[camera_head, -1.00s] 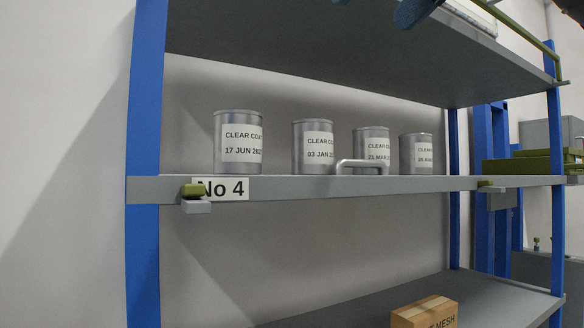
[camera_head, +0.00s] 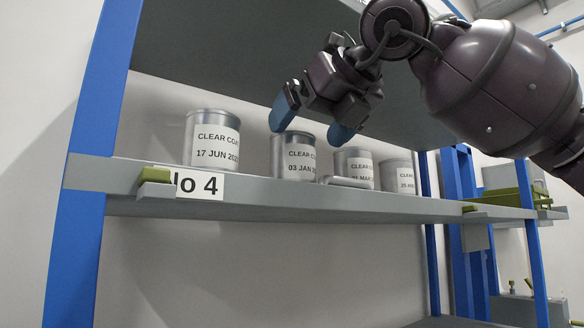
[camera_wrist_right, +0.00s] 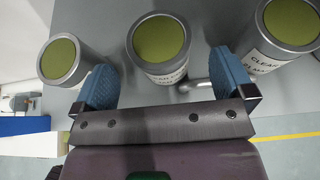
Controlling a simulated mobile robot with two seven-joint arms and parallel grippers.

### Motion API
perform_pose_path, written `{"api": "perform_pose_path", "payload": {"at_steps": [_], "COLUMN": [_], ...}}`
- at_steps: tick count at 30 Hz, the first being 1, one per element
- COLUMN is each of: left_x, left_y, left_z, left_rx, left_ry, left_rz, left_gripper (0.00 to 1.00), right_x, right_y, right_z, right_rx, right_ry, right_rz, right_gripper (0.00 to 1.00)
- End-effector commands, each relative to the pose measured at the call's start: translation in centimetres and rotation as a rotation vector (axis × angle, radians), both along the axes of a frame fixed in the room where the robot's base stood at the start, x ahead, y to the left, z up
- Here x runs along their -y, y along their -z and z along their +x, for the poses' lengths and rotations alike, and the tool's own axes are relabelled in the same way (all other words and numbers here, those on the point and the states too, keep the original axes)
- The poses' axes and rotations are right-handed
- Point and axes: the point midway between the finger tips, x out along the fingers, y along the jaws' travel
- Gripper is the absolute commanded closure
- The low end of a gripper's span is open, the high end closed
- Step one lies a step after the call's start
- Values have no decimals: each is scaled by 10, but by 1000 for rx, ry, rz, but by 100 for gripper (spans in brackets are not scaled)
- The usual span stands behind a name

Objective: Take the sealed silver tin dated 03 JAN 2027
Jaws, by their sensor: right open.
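The silver tin labelled CLEAR CO..., 03 JAN 2... (camera_head: 299,160) stands upright on the middle shelf, second from the left. Its year is cut off at the tin's curve. In the right wrist view the middle tin (camera_wrist_right: 160,45), apparently the same one, shows an olive-green round top inside a silver rim. My right gripper (camera_head: 316,122) is open, above and in front of this tin. In the wrist view its blue fingertips (camera_wrist_right: 163,84) are to either side of the tin's near edge, apart from it. My left gripper is out of view.
The 17 JUN tin (camera_head: 211,143) stands left; tins dated 21 MAR (camera_head: 354,162) and 25 (camera_head: 397,176) stand right. A grey handle-like bar (camera_head: 348,182) is at the shelf edge beside the tin.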

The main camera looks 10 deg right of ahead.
Motion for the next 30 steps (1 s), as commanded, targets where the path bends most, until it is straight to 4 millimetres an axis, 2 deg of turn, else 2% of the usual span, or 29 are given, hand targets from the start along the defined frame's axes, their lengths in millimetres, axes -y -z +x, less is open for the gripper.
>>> {"api": "perform_pose_path", "payload": {"at_steps": [12,21,23,30], "left_x": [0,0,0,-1], "left_y": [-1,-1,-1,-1], "left_z": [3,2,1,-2], "left_rx": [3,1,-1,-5], "left_ry": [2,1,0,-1], "left_rz": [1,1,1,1], "left_gripper": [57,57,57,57], "right_x": [-17,-18,-18,-18], "right_y": [16,19,19,19], "right_z": [41,45,45,45], "right_rx": [0,0,0,0], "right_ry": [0,1,1,0], "right_rz": [1,0,0,1], "right_gripper": [0,0,6,43]}}
